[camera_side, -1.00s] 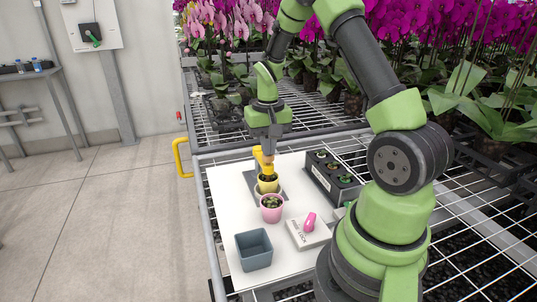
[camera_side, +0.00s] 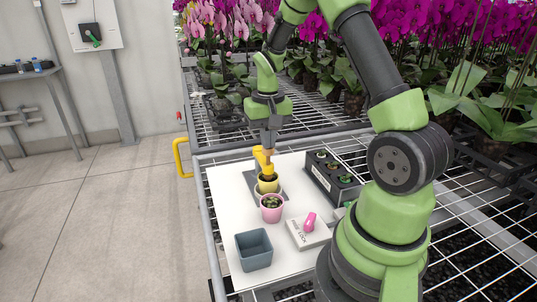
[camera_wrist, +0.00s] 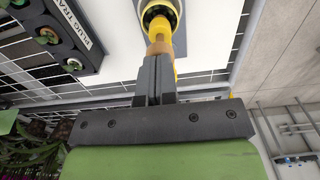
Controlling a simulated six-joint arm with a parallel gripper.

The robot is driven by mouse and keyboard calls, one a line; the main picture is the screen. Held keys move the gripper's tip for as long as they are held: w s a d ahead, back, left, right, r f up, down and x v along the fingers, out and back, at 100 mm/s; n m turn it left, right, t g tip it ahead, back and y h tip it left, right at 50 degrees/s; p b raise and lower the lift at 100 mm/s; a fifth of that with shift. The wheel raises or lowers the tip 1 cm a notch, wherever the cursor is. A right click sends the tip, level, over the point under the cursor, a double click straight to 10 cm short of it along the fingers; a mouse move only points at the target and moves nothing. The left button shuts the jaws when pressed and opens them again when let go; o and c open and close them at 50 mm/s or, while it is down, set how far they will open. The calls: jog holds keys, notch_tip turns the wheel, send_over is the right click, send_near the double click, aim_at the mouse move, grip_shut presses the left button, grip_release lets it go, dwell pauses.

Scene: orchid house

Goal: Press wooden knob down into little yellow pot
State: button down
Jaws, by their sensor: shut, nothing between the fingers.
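The wooden knob (camera_side: 268,152) shows tan just below my fingertips, above a yellow piece (camera_side: 262,162) that stands over the little yellow pot (camera_side: 267,187). In the wrist view the knob (camera_wrist: 159,47) lies straight beyond my fingertips, with yellow parts around and behind it. My gripper (camera_side: 268,146) is shut and empty, pointing down over the knob. In the wrist view its two fingers (camera_wrist: 154,62) are pressed together. I cannot tell whether the tips touch the knob. The inside of the yellow pot is mostly hidden.
A pink pot (camera_side: 271,214) with a small plant stands in front of the yellow pot. A grey square pot (camera_side: 253,252), a pale box (camera_side: 302,237) bearing a pink item, and a black plug tray (camera_side: 318,176) share the white board (camera_side: 222,212). Orchids stand behind.

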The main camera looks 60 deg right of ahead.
jog(key=shift+r, duration=3.8)
jog(key=s+a+r+n+t, duration=0.2)
jog(key=s+a+r+t, duration=0.2)
jog(key=a+r, duration=0.55)
jog(key=s+a+n+t+y, duration=0.2)
jog(key=s+a+n+t, duration=0.1)
jog(key=s+a, duration=0.5)
jog(key=shift+s+a+r, duration=0.15)
jog(key=shift+s+a, duration=0.15)
jog(key=shift+a, duration=0.5)
